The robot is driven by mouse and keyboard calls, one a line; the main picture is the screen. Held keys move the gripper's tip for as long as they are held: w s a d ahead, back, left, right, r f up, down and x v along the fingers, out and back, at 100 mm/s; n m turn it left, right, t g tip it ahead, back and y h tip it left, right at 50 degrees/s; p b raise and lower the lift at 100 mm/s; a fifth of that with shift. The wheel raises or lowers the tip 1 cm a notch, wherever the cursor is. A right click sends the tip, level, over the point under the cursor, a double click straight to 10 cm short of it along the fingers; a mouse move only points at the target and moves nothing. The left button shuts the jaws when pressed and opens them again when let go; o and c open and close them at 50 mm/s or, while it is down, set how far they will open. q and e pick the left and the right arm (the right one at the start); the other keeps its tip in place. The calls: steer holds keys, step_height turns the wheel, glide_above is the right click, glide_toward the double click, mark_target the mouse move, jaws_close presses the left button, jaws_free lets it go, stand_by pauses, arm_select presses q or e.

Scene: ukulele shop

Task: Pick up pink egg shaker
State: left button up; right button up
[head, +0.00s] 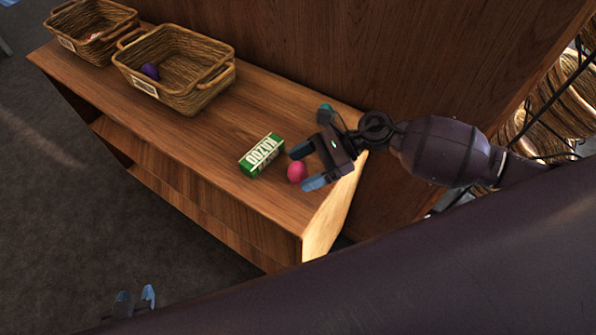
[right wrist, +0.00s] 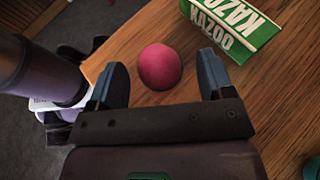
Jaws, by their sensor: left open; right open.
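The pink egg shaker (head: 297,172) rests on the wooden shelf top near its right end. In the right wrist view the pink egg shaker (right wrist: 159,67) sits just ahead of and between the two open fingers. My right gripper (head: 307,167) is open, with a finger on each side of the egg; it also shows in the right wrist view (right wrist: 160,85). I cannot tell whether a finger touches the egg. My left gripper (head: 134,298) is open and empty at the lower left, over the floor and away from the shelf.
A green and white kazoo box (head: 262,155) lies close beside the egg; it also shows in the right wrist view (right wrist: 232,25). A wicker basket (head: 205,94) holds a purple egg (head: 150,71). Another basket (head: 97,52) stands behind. A wooden panel (head: 400,60) rises behind the shelf (head: 205,150).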

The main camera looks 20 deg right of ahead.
mark_target(290, 175)
steer(key=x, duration=0.2)
steer(key=shift+a+r, duration=0.1)
steer(key=shift+a, duration=0.25)
steer(key=shift+a+f, duration=0.35)
steer(key=shift+a, duration=0.1)
steer(key=shift+c, duration=0.4)
